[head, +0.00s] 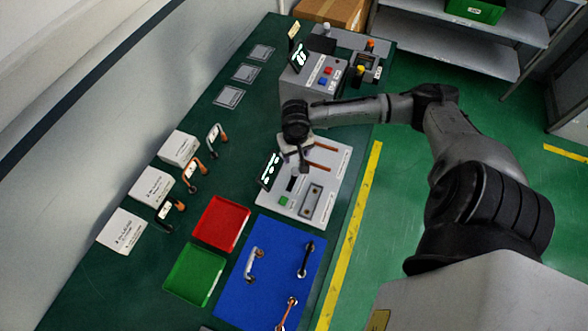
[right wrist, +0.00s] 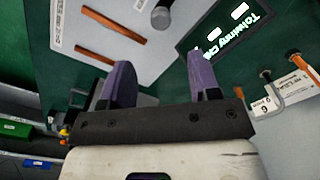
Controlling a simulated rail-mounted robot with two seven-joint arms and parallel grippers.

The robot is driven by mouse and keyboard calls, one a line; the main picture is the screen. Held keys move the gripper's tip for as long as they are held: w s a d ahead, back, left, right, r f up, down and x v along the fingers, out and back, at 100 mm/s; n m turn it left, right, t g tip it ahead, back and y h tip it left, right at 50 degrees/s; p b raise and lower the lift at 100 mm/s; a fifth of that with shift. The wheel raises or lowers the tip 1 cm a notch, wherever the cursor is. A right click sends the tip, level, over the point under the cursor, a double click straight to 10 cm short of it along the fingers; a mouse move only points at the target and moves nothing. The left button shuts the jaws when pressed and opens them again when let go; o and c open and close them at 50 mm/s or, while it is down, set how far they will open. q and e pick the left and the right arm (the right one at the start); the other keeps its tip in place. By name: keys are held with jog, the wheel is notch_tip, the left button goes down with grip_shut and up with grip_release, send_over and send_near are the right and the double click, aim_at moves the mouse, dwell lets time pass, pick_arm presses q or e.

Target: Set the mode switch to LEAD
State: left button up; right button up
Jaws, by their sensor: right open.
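A light grey panel (head: 328,180) lies on the green table, with a small lit display (head: 269,171), two orange-brown bars, a green button (head: 283,201) and a black slot-like part. No LEAD label is legible, so I cannot tell for sure which part is the mode switch. My right gripper (head: 300,160) is over the upper left of this panel and hides part of it. In the right wrist view its two purple fingers (right wrist: 162,80) are apart and empty. A dark round-ended knob (right wrist: 162,14) shows beyond them, between the bars and the display (right wrist: 225,30). My left gripper is out of view.
A grey box (head: 318,78) with red and blue buttons stands behind the panel. White boxes (head: 153,187) line the left side.

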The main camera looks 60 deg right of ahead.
aim_at(295, 170)
notch_tip(295, 170, down, 10)
jog(key=shift+f+b, duration=0.15)
jog(key=shift+b, duration=0.3)
grip_shut()
dwell(0.5)
